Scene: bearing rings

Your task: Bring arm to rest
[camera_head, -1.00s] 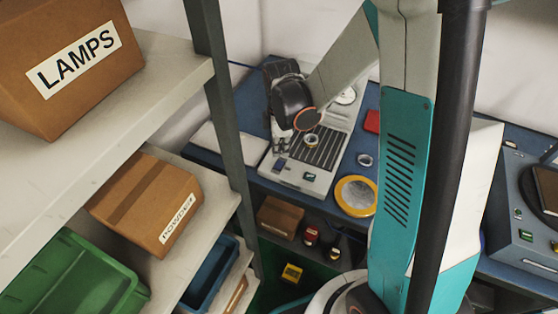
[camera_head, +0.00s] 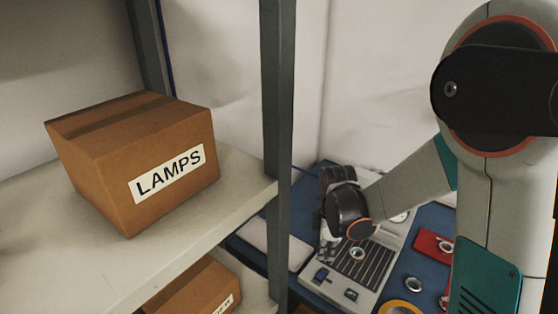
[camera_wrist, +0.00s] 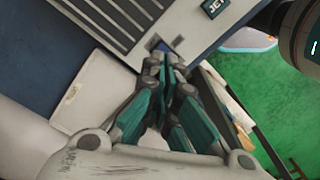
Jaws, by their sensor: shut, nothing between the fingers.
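My gripper (camera_wrist: 165,75) is shut and empty in the wrist view, its teal and grey fingers together above the edge of a grey slotted machine. In the head view my arm comes down from the right, with its dark wrist over the left side of that machine (camera_head: 375,262); the fingers are hard to make out there. A small metal ring (camera_head: 358,254) sits on the machine's slotted top. Another metal ring (camera_head: 414,284) lies on the blue bench to its right.
A shelf post (camera_head: 278,130) stands left of my wrist. A box marked LAMPS (camera_head: 165,185) sits on the upper shelf. A red tray (camera_head: 428,243) and a yellow-rimmed disc (camera_head: 400,306) lie on the bench. A pale flat panel (camera_wrist: 92,92) is beside the machine.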

